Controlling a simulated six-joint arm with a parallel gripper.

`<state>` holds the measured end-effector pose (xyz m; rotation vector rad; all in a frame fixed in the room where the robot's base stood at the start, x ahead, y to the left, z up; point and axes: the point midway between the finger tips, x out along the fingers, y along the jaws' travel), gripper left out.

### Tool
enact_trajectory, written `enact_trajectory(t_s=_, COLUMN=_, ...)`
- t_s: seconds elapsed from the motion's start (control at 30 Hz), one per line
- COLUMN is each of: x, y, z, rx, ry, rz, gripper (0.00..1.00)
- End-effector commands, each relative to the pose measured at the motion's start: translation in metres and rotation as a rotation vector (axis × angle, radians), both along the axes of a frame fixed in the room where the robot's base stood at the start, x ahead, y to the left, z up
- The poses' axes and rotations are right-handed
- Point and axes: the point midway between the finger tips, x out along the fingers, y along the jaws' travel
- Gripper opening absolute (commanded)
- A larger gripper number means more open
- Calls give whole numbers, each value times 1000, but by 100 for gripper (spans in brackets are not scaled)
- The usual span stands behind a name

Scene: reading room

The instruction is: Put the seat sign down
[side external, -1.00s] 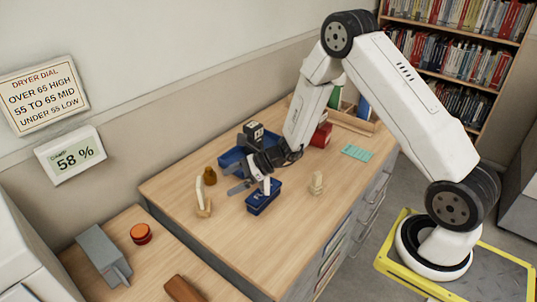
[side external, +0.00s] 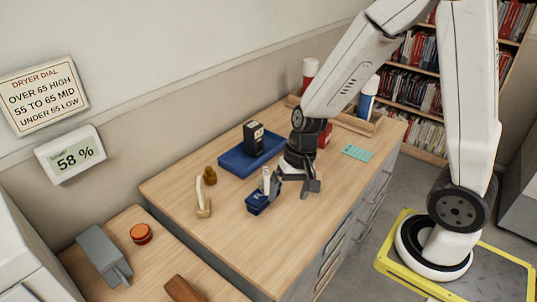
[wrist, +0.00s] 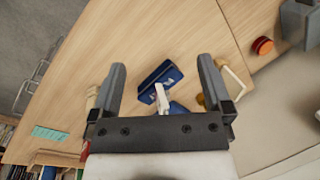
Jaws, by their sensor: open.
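The seat sign appears to be the blue piece (side external: 256,204) with white markings, on the desk near its middle. A white upright part (side external: 266,180) shows at it. In the wrist view the blue sign face (wrist: 160,82) with white lettering lies beyond the palm, between the finger lines. My gripper (side external: 294,184) is open, pointing down just right of the sign. Its fingers (wrist: 162,66) show apart and hold nothing visible. One finger overlaps the sign's far side in the side view; I cannot tell whether they touch.
A blue tray (side external: 234,163) holding a black bottle (side external: 253,138) stands behind. A brown stamp-like piece (side external: 210,176) and a wooden stand (side external: 203,208) are to the left. A green card (side external: 357,152) lies to the right. The front desk area is clear.

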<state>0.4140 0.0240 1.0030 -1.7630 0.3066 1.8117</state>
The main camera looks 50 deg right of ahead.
Motion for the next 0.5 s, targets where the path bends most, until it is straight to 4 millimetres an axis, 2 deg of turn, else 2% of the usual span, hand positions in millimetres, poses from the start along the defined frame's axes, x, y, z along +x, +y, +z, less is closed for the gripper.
enact_trajectory(t_s=0.1, x=-10, y=-9, z=11, rx=-109, ry=-80, rz=178, gripper=100)
enact_trajectory(t_s=0.3, x=-19, y=-19, z=24, rx=-251, ry=-192, rz=423, gripper=100)
enact_trajectory(t_s=0.5, x=-22, y=-23, z=31, rx=-317, ry=-246, rz=543, gripper=100)
